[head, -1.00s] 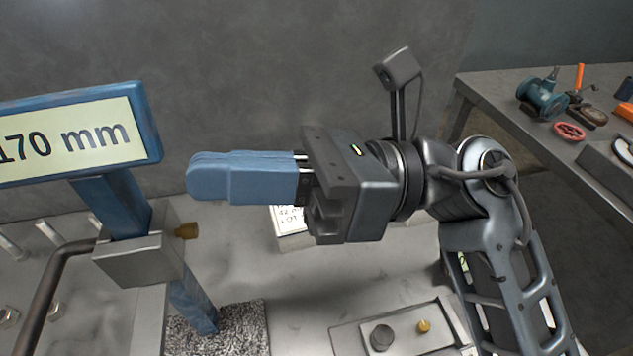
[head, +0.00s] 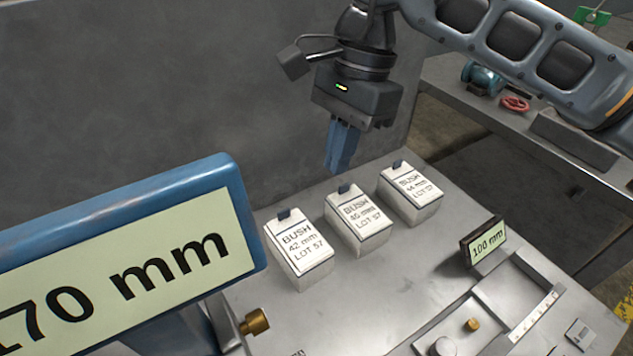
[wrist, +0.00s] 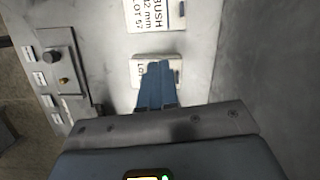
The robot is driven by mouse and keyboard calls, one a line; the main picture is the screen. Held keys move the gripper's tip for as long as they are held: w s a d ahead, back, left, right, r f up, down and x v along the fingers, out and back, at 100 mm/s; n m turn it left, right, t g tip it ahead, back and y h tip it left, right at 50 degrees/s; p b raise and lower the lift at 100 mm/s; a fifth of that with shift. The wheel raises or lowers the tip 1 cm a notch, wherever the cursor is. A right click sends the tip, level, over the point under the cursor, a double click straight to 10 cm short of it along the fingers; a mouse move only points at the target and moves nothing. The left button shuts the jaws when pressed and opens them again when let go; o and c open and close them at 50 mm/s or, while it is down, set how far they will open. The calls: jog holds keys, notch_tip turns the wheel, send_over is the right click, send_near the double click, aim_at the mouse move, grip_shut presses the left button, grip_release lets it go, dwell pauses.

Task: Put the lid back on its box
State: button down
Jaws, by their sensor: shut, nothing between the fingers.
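Three white boxes stand in a slanted row on the grey bench, each with a labelled top and a small dark tab at its back edge: a 42 mm box (head: 300,262), a middle box (head: 358,225) and a far right box (head: 411,195). No separate lid can be made out. My gripper (head: 336,170) points down with its blue fingers together and empty, behind the middle box in the picture. In the wrist view, the fingers (wrist: 157,68) partly cover one box (wrist: 138,70), and the 42 mm box (wrist: 155,14) lies beyond. I cannot tell the height gap.
A blue-framed 170 mm sign (head: 130,270) blocks the lower left of the head view. A small 100 mm sign (head: 484,243) and a shallow metal tray (head: 505,292) are at the right. Another bench (head: 480,112) stands behind. Bench between boxes and tray is clear.

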aim_at(309, 230)
jog(key=x, duration=0.9)
jog(key=shift+f+p, duration=0.25)
jog(key=shift+p, duration=0.05)
jog(key=shift+s+a, duration=0.1)
jog(key=shift+s+a+f+b, duration=0.1)
jog(key=shift+s+a+b, duration=0.55)
jog(key=shift+s+a, duration=0.15)
